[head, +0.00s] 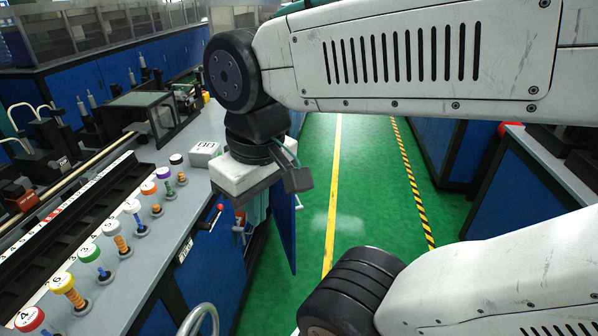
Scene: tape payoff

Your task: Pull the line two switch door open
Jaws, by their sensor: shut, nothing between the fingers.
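A blue door panel (284,232) stands out from the front of the left bench, over the green floor, so it appears swung open. No line number on the door can be read. My gripper (297,181) is at the upper part of the panel in the picture, its dark fingers shut with nothing between them. I cannot tell whether they touch the panel.
The left bench (190,205) carries a row of colored numbered spools and a grey box (204,153). A red-knobbed lever (213,216) sits on its front edge. A metal rail (199,318) curves at the bottom. The green aisle (335,205) is clear; a blue cabinet (520,190) stands right.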

